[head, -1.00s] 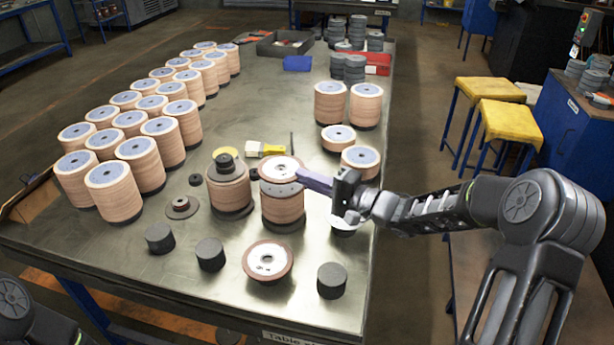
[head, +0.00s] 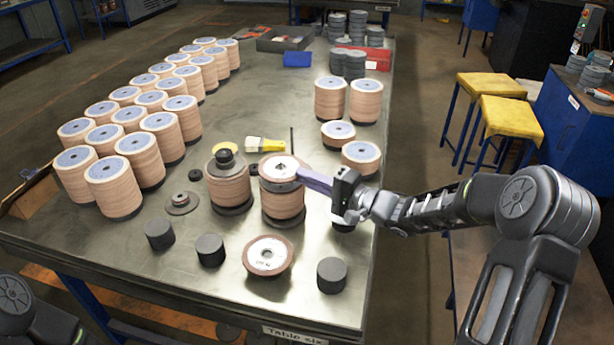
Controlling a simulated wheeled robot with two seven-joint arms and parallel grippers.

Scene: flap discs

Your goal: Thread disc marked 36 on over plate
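A flap disc (head: 272,166) with a pale label and dark centre lies level at the top of the middle-right stack (head: 283,205). A dark tip shows in its centre hole. Its mark is too small to read. My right gripper (head: 304,179) reaches in from the right, its fingers closed at the disc's right edge. The plate under the stack (head: 277,223) shows only as a dark rim. Another loose disc (head: 268,255) with a pale label lies face up in front. My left gripper is out of view; only part of the arm shows at lower left.
A similar stack (head: 229,187) with a black cap stands close on the left. Black cylinders (head: 210,250) stand along the front. Rows of tall disc stacks (head: 140,155) fill the table's left side. A yellow brush (head: 266,144) lies behind. The middle of the table behind it is clear.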

